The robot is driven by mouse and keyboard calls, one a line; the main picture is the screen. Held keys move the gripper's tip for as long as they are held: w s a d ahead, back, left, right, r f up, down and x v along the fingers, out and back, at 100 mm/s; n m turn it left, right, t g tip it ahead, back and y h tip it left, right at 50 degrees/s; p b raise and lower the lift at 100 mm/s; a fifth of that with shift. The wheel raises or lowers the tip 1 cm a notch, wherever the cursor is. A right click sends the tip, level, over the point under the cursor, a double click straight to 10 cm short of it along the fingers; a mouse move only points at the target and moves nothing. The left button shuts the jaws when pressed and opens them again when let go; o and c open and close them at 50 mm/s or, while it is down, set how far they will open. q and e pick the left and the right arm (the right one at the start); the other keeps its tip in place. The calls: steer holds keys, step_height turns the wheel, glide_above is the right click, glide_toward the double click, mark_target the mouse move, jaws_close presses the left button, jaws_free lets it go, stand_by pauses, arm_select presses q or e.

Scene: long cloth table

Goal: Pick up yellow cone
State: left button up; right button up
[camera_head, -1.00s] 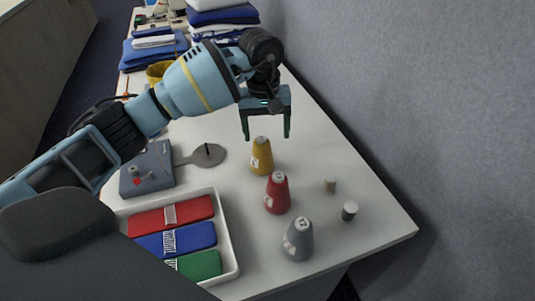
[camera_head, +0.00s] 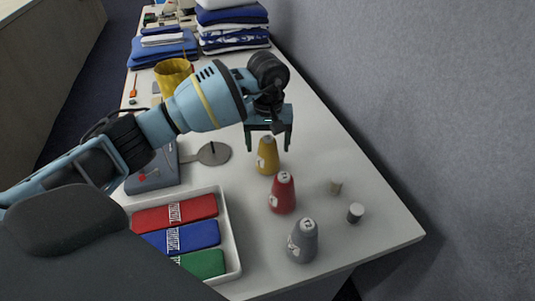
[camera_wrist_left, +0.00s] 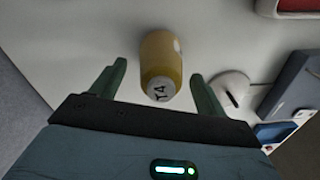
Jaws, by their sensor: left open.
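The yellow cone (camera_head: 267,157) stands upright on the white table (camera_head: 330,222), behind the red cone (camera_head: 282,194). My left gripper (camera_head: 269,148) is open just above it, its two fingers on either side of the cone's top in the head view. In the left wrist view the yellow cone (camera_wrist_left: 161,66) shows its numbered top between the fingertips of my left gripper (camera_wrist_left: 158,80). Gaps show on both sides, and no contact is visible. My right gripper is not in view.
A grey cone (camera_head: 303,241) stands in front of the red one. Two small cylinders (camera_head: 356,212) stand at right. A white tray (camera_head: 232,251) holds red, blue and green packs. A grey device (camera_head: 152,178) sits at left. A wall (camera_head: 430,120) rises along the right.

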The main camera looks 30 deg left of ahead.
arm_select(q)
steer(key=shift+f, duration=1.35)
steer(key=shift+c, duration=0.3)
steer(key=c, duration=1.1)
step_height(320, 180, up, 10)
